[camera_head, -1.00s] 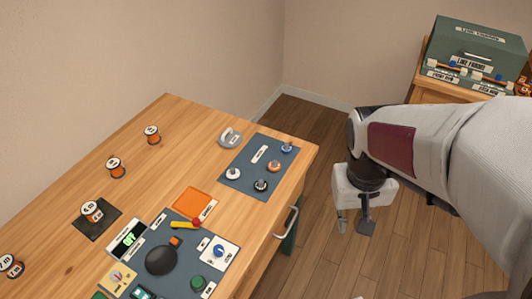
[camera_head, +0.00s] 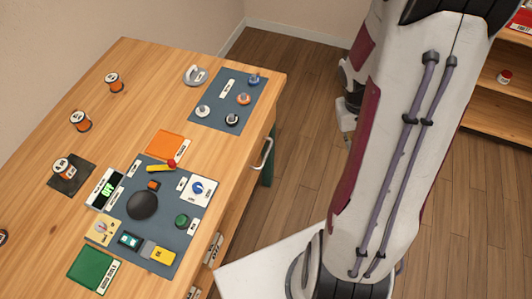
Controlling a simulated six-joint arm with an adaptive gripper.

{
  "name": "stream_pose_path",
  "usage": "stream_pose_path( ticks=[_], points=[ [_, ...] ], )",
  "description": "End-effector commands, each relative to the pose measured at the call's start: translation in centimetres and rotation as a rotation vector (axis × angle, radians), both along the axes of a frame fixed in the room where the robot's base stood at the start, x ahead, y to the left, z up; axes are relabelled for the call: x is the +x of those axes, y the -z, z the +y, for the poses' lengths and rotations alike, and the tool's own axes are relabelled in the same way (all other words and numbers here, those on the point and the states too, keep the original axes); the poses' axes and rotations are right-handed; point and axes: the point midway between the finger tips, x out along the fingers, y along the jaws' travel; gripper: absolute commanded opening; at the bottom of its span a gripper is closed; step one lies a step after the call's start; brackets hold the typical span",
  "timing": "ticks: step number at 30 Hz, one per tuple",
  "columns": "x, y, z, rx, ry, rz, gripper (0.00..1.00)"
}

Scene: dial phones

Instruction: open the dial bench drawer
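The wooden bench (camera_head: 45,130) stands at the left. Its drawer front is seen edge-on on the right side, with a pale metal bar handle (camera_head: 264,154). The drawer appears closed against the bench. My gripper (camera_head: 346,115) is mostly hidden behind my own arm, to the right of the bench and apart from the handle. Only a small pale part of it shows, so I cannot tell whether its fingers are open or shut.
On the bench are a blue-grey mat with several knobs (camera_head: 220,112), a control panel (camera_head: 165,240), orange spools (camera_head: 80,121) and a green pad (camera_head: 94,270). Labelled items (camera_head: 212,248) show below the bench edge. A wooden shelf (camera_head: 490,125) stands at the right. Floor is clear between.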

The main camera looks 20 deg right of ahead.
Motion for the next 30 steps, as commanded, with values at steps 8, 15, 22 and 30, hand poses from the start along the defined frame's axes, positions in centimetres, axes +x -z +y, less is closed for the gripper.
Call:
stream_pose_path(
  ticks=[8, 15, 22, 30],
  points=[
    [0.4, 5.2, -3.0, 0.008, 0.009, -0.021, 0.14],
    [0.9, 9.9, -4.8, 0.032, 0.014, -0.066, 0.14],
    [1.4, 14.6, -5.5, 0.078, 0.020, -0.129, 0.14],
    [2.2, 19.9, -4.9, 0.165, 0.034, -0.230, 0.14]
  ],
)
